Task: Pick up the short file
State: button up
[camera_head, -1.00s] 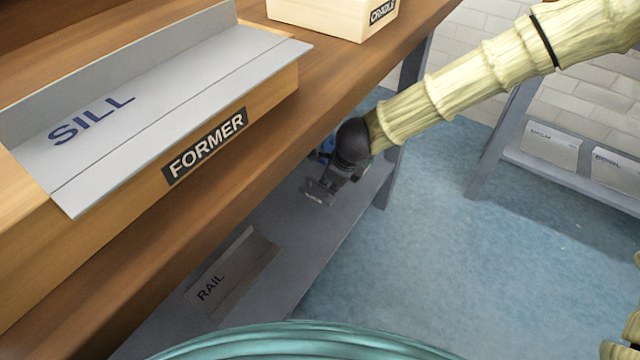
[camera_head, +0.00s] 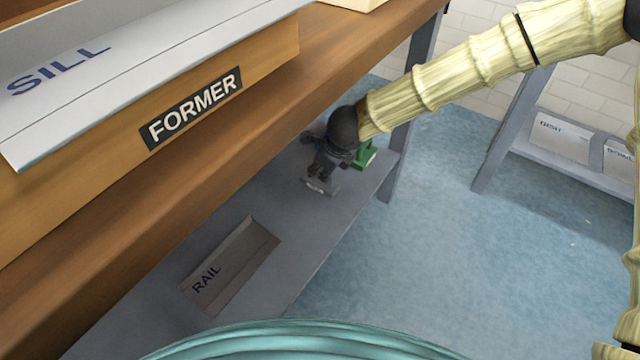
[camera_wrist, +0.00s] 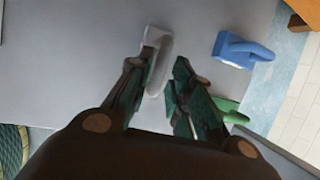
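In the wrist view, a small grey handled tool (camera_wrist: 160,42) lies on the grey lower shelf, between and just beyond the fingertips of my gripper (camera_wrist: 161,70). The two fingers are apart, and the left one overlaps the tool's left edge; I cannot tell whether they touch. A blue handled tool (camera_wrist: 242,48) with a pale underside lies to the right. A green tool (camera_wrist: 230,108) lies nearer, partly hidden by the right finger. No label shows which is the short file. In the head view my gripper (camera_head: 321,178) is low over the shelf, beside the green tool (camera_head: 364,155).
The wooden bench top (camera_head: 205,165) overhangs the grey lower shelf (camera_head: 330,232). The FORMER block (camera_head: 215,85) and SILL sheet (camera_head: 140,60) are on top. A RAIL tray (camera_head: 232,268) lies nearer on the shelf. A bench leg (camera_head: 405,125) stands just right of my gripper.

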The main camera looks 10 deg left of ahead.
aim_at(321, 171)
jog(key=shift+b+x, duration=1.15)
jog(key=shift+x, duration=0.75)
grip_shut()
